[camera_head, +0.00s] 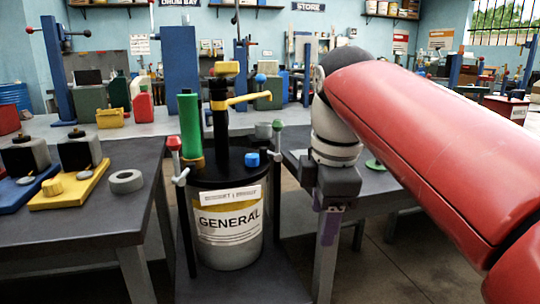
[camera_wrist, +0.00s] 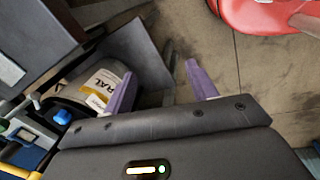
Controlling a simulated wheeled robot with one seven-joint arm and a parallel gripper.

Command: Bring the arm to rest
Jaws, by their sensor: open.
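My red and white arm (camera_head: 420,125) reaches in from the right, and its wrist points down. My gripper (camera_head: 328,236) hangs just right of the drum labelled GENERAL (camera_head: 229,222), with its purple fingers downward and apart from the drum, as far as I can tell. In the wrist view my gripper (camera_wrist: 159,68) has its two purple fingers spread wide with nothing between them. The drum's label (camera_wrist: 97,88) shows there behind the left finger. The drum carries a black pump with a yellow lever (camera_head: 250,98).
A dark table (camera_head: 90,216) stands left, bearing a yellow tray (camera_head: 72,188) and a grey ring (camera_head: 126,181). Another grey table (camera_head: 385,180) is right behind my wrist. Green (camera_head: 190,125) and red-topped (camera_head: 175,144) parts stand at the drum. Open floor (camera_head: 375,270) lies front right.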

